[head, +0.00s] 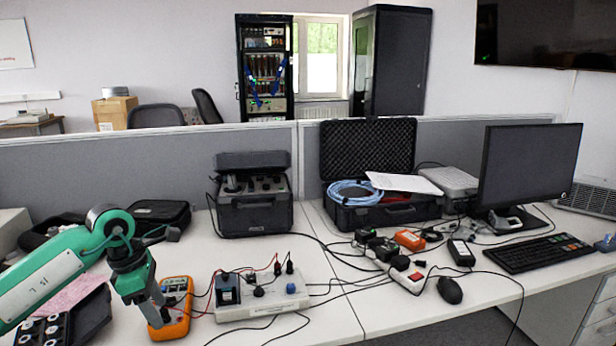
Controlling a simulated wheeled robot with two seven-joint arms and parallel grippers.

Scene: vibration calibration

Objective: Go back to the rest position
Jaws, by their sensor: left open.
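My left arm, green and white, comes in from the left. My left gripper (156,312) points down at the left front of the desk. It is open, and its dark fingers overlap the left side of an orange multimeter (178,322) in the picture; I cannot tell whether they touch it. My right gripper is not in view.
A white test box (282,306) with leads stands right of the multimeter. Behind are a black case (252,215) and an open case (385,215) with blue cable. A power strip, mouse (449,290), keyboard (540,253) and monitor (525,165) fill the right. Cables cross the desk.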

